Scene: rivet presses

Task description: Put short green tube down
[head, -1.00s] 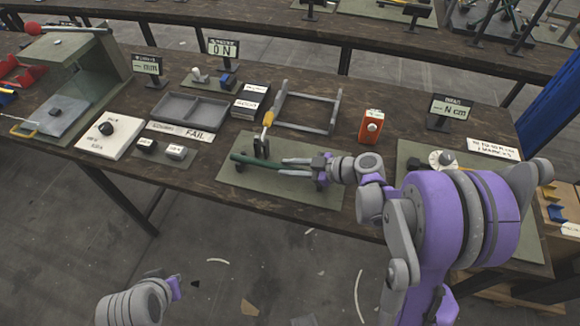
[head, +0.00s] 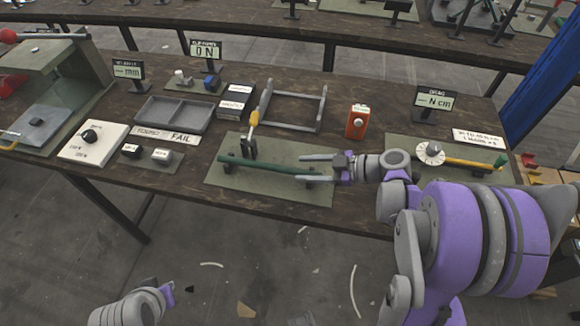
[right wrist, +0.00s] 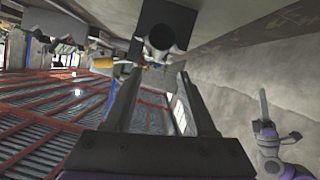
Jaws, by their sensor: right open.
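The green tube (head: 268,166) lies roughly level over the grey-green plate (head: 222,186), across a dark upright clamp with a yellow handle (head: 254,118). Its right end is by a small dark support. My right gripper (head: 306,168) is open at that right end, its fingers pointing left, with nothing clearly held. In the right wrist view the open fingers (right wrist: 157,85) point toward a dark block with a round end (right wrist: 163,38); I cannot tell whether that is the tube. My left arm shows at the lower left of the head view; its jaws cannot be made out.
An orange box (head: 357,123) and a grey frame (head: 322,108) stand behind the plate. A grey tray (head: 172,114) and a FAIL label (head: 180,139) lie left. Right is another plate with a white dial (head: 430,153) and yellow bar. The table's front edge is close.

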